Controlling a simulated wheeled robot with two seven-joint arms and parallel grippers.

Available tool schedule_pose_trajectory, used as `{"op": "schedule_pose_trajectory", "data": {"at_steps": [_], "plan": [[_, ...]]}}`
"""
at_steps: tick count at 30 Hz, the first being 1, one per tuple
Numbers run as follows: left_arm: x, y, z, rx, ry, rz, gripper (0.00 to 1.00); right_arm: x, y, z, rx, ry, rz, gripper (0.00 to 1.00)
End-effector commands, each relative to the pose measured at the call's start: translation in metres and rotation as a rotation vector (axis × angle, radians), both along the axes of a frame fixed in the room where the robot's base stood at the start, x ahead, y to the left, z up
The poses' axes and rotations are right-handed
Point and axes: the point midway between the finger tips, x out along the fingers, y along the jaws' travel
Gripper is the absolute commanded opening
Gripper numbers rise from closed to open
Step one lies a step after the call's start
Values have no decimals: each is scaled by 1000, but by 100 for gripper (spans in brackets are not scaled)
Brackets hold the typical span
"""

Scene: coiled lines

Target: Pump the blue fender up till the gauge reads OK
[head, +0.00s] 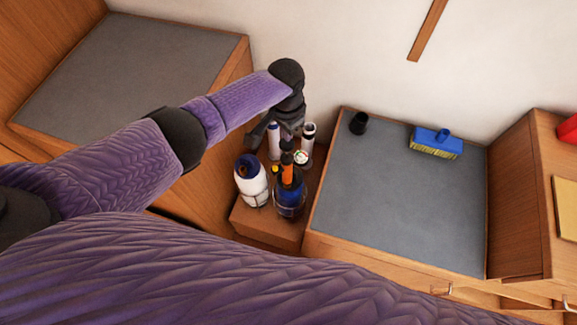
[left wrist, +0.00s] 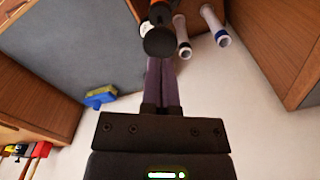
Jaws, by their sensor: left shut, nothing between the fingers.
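The blue fender (head: 291,203) stands upright in a holder on a low wooden box. An orange part with a black knob (head: 287,158) rises above it and looks like the pump. The round white gauge (head: 301,156) is beside the knob, its reading too small to make out. My left gripper (head: 286,137) is shut and empty, just above and behind the knob. In the left wrist view, the shut fingers (left wrist: 163,66) point at a black round knob (left wrist: 159,42) with orange behind it. I cannot tell whether they touch. My right gripper is not in view.
A white fender (head: 252,183) stands left of the blue one. Two white cylinders, one on the left (head: 274,140) and one on the right (head: 308,134), stand behind. The grey-topped bench (head: 400,205) to the right holds a black cup (head: 358,123) and a blue brush (head: 436,138).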

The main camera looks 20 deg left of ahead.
Motion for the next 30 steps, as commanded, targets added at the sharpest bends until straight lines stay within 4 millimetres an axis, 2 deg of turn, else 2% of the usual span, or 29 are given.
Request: {"op": "schedule_pose_trajectory", "data": {"at_steps": [11, 30], "plan": [[0, 0, -2, -1, -1, 0, 0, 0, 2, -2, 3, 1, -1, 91], [0, 0, -41, 0, 1, 0, 0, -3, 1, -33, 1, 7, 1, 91]]}}
